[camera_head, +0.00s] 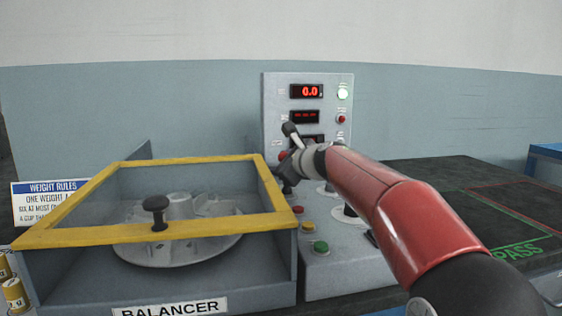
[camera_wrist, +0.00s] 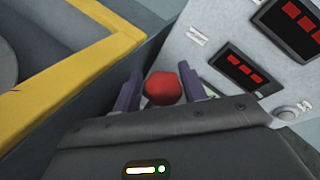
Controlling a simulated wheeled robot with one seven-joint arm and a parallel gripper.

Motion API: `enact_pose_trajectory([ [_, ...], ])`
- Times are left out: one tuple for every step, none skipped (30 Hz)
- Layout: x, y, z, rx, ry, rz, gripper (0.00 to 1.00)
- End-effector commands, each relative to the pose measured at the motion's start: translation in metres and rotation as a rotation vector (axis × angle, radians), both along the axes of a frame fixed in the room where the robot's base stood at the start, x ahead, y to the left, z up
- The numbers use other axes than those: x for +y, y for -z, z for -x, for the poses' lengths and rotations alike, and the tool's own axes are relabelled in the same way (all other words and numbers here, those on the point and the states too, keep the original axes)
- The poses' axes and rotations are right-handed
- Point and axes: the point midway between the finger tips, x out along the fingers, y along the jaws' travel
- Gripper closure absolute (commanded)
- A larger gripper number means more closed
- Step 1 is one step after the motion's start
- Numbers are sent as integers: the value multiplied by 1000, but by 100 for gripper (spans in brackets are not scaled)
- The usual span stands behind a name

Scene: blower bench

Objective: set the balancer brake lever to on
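A round red knob (camera_wrist: 162,88), which looks like the brake lever's end, shows in the wrist view between my gripper's two fingers (camera_wrist: 160,92). The fingers are apart, one on each side of it, with a thin gap at the left. Whether the right finger touches it is unclear. In the head view my gripper (camera_head: 287,178) is at the balancer's right side, by the lower left of the upright panel. A bit of red (camera_head: 282,155) shows beside it there. The lever's shaft and its on and off marks are hidden.
The balancer (camera_head: 268,270) has a yellow-framed cover (camera_head: 200,230) just left of my gripper. Buttons, including a green one (camera_head: 320,247), sit on the sloped panel below. A dark mat (camera_head: 460,180) lies right.

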Motion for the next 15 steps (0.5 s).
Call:
enact_pose_trajectory([
  [2, 0, 1, 2, -5, 0, 62],
  [3, 0, 1, 1, -5, -1, 62],
  [2, 3, 0, 7, -5, 2, 62],
  [1, 3, 0, 7, -5, 2, 62],
  [1, 2, 1, 6, -4, 2, 62],
  [1, 1, 1, 6, -4, 2, 62],
  [0, 0, 2, 5, -3, 1, 62],
  [-1, -1, 3, 5, -4, 1, 62],
  [-2, -3, 4, 4, -3, 1, 62],
  [-3, -5, 6, 4, -3, 2, 62],
  [-5, -7, 7, 2, -3, 1, 62],
  [-6, -9, 9, 2, -2, 1, 62],
  [-8, -11, 10, 2, -2, 1, 62],
  [-9, -12, 11, 1, -2, 0, 62],
  [-10, -13, 13, 2, -1, 0, 62],
])
